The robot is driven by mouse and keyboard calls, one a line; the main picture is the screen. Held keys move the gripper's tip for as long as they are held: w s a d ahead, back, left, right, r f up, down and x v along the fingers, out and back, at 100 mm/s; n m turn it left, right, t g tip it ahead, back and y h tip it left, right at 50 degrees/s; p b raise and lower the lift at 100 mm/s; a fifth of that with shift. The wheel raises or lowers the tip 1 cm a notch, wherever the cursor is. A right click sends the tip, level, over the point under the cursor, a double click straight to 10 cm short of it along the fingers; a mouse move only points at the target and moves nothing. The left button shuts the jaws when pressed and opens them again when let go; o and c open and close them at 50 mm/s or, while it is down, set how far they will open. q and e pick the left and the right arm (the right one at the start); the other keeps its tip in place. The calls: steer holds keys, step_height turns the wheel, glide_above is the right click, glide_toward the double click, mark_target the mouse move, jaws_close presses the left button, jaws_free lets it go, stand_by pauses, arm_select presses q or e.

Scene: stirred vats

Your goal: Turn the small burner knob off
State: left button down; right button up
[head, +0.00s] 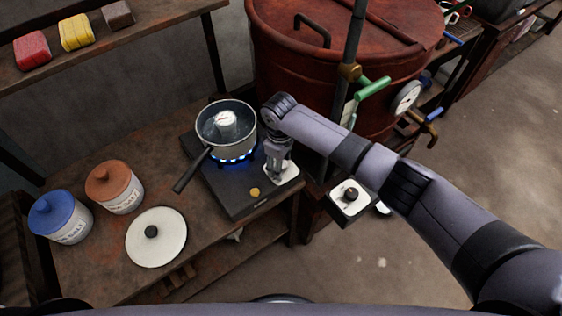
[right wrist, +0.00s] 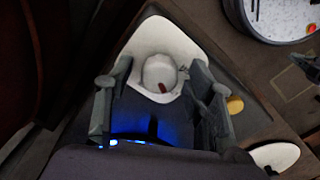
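The small burner (head: 225,205) is a dark flat unit on the bench with blue flames burning on it. Its pale round knob (right wrist: 158,72) with a red-brown mark sits on a white plate (right wrist: 160,35), which also shows in the head view (head: 289,174). My right gripper (right wrist: 160,85) points down over this corner of the burner, its fingers apart on either side of the knob with visible gaps. In the head view the right gripper (head: 278,165) hides the knob. A yellow button (head: 254,192) is on the burner's front. My left gripper is not in view.
A pan (head: 226,130) with a dark handle stands over the flame, close beside my right gripper. A large red vat (head: 320,70) stands behind, with a second dark knob (head: 351,194) at right. Jars (head: 115,187) and a white lid (head: 157,250) are at left.

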steer(key=c, duration=1)
steer(key=shift+r, duration=0.1)
steer(key=shift+r+m+p, duration=0.1)
steer(key=shift+m+p, duration=0.7)
steer(key=shift+p, duration=0.15)
steer(key=m+p, duration=0.2)
steer(key=m, duration=0.1)
steer(key=shift+m+p, duration=0.3)
steer(key=m+p, duration=0.1)
steer(key=m, duration=0.2)
steer(key=shift+a+p, duration=0.1)
steer(key=shift+p, duration=0.25)
steer(key=shift+m+p, duration=0.55)
steer(key=shift+m, duration=1.35)
